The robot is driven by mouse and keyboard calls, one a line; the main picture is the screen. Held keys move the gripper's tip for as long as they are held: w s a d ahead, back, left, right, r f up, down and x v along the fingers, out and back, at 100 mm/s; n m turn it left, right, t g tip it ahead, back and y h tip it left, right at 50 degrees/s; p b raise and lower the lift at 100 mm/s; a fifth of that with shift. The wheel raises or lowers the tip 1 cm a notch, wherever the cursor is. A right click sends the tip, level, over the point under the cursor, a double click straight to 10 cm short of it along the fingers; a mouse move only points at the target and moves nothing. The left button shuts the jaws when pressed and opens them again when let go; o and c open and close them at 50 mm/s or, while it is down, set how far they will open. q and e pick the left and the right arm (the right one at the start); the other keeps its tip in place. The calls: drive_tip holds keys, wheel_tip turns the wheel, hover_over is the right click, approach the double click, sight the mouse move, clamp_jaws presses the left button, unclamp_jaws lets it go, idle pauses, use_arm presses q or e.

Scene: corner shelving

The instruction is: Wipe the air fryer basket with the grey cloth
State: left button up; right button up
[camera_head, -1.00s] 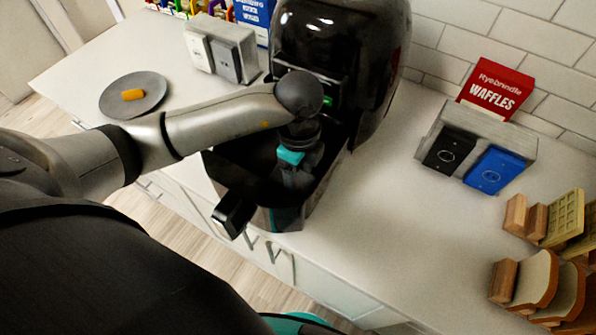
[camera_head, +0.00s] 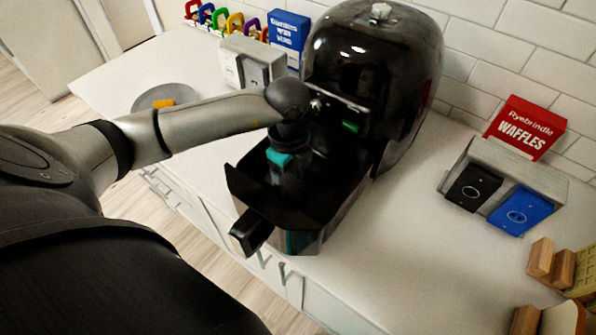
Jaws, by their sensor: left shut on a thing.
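The black air fryer (camera_head: 385,65) stands on the counter against the tiled wall. Its basket (camera_head: 322,222) is pulled out at the front, open at the top, with the black handle (camera_head: 252,231) towards me. My left gripper (camera_head: 285,180) reaches down into the basket near its left side. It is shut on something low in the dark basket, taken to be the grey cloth. The cloth itself cannot be made out, and the fingertips are hard to see. My right gripper is not in view.
A grey plate (camera_head: 175,95) with an orange item lies left. A two-slot toaster (camera_head: 250,62) and a blue box (camera_head: 288,32) stand behind. At right are a red waffles box (camera_head: 523,128), another toaster (camera_head: 545,185) and wooden holders (camera_head: 548,262). Counter right of the basket is clear.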

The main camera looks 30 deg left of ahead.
sight(323, 203)
use_arm(q)
drive_tip(key=shift+a, duration=0.25)
drive_tip(key=shift+s+d+f+p, duration=0.15)
drive_tip(key=shift+d+p, duration=0.2)
drive_tip(key=shift+d, duration=1.65)
drive_tip(key=shift+w+d+f, duration=0.1)
drive_tip(key=shift+w+d, duration=0.15)
drive_tip(key=shift+d, duration=0.85)
drive_tip(key=shift+w+d+f, duration=0.1)
drive_tip(key=shift+w+d, duration=0.1)
drive_tip(key=shift+d, duration=0.9)
drive_tip(key=shift+w+a, duration=0.1)
drive_tip(key=shift+a, duration=0.85)
drive_tip(key=shift+w+a+r, duration=0.1)
drive_tip(key=shift+w+a, duration=0.05)
drive_tip(key=shift+a, duration=1.55)
drive_tip(key=shift+w+a, duration=0.15)
drive_tip(key=shift+a, duration=1.5)
drive_tip(key=shift+d+r+p, duration=0.15)
drive_tip(key=shift+d+p, duration=0.15)
drive_tip(key=shift+d, duration=1.25)
drive_tip(key=shift+s+d+p, duration=0.2)
drive_tip(key=shift+d+p, duration=0.3)
drive_tip(key=shift+d, duration=2.1)
drive_tip(key=shift+w+a, duration=0.15)
drive_tip(key=shift+a, duration=1.9)
drive_tip(key=shift+w+a, duration=0.1)
drive_tip(key=shift+a, duration=1.9)
drive_tip(key=shift+d, duration=0.1)
